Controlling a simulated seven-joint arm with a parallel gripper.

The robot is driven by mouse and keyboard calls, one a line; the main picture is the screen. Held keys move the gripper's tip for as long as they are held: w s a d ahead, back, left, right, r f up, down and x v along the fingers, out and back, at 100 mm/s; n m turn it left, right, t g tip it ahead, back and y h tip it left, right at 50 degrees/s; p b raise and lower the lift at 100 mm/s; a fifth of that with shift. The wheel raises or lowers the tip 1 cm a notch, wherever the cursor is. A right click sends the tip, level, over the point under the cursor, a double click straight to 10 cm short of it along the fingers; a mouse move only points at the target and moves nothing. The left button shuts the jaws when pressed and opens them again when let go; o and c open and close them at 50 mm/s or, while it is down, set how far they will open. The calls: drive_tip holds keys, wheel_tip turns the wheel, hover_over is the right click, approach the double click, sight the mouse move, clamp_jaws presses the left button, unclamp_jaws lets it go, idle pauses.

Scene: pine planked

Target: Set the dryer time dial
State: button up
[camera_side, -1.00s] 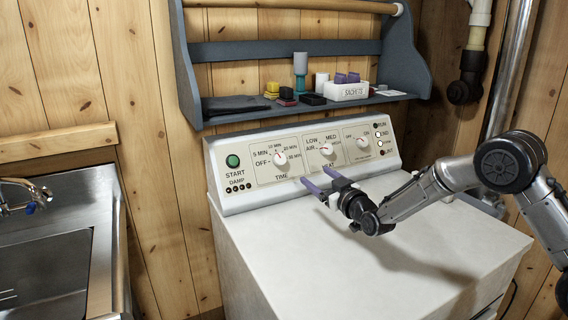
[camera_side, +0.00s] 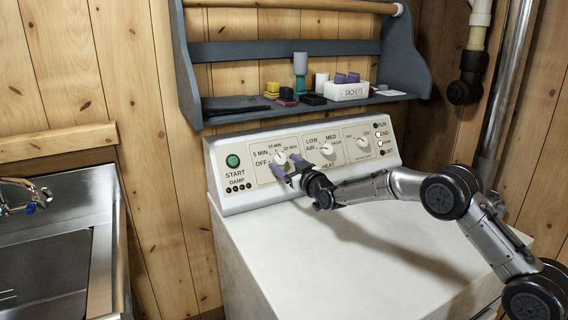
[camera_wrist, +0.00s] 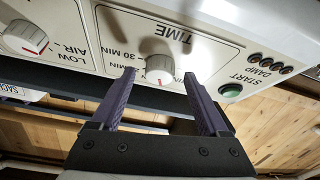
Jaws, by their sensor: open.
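The time dial (camera_side: 280,158) is a white round knob with a red mark, on the left part of the dryer's control panel (camera_side: 215,163). In the wrist view the time dial (camera_wrist: 159,68) lies beyond and between my two purple fingertips, under the upside-down word TIME. My gripper (camera_side: 283,168) is open and in front of the dial, with a finger on each side of it in the wrist view (camera_wrist: 160,82). The fingers do not visibly touch the dial. Some of the time scale's print is hidden by my fingers.
The heat dial (camera_side: 326,148) and a third dial (camera_side: 363,142) sit to the right. The green start button (camera_side: 233,161) is to the left. A blue-grey shelf (camera_side: 290,110) with small items hangs above. The white dryer top (camera_side: 300,260) is clear; a steel sink (camera_side: 60,260) stands left.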

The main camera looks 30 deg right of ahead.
drive_tip(key=shift+w, duration=0.6)
clamp_jaws()
drive_tip(key=shift+n, duration=0.3)
drive_tip(key=shift+d+r+n+y, duration=0.1)
drive_tip(key=shift+n+y, duration=0.2)
drive_tip(key=shift+n, duration=0.1)
drive_tip(key=shift+d+n+g+y, duration=0.1)
drive_tip(key=shift+n+g+y, duration=0.2)
drive_tip(key=shift+n+y, duration=0.6)
drive_tip(key=shift+n+g+y, duration=0.3)
drive_tip(key=shift+n+y, duration=0.1)
drive_tip(key=shift+n, duration=1)
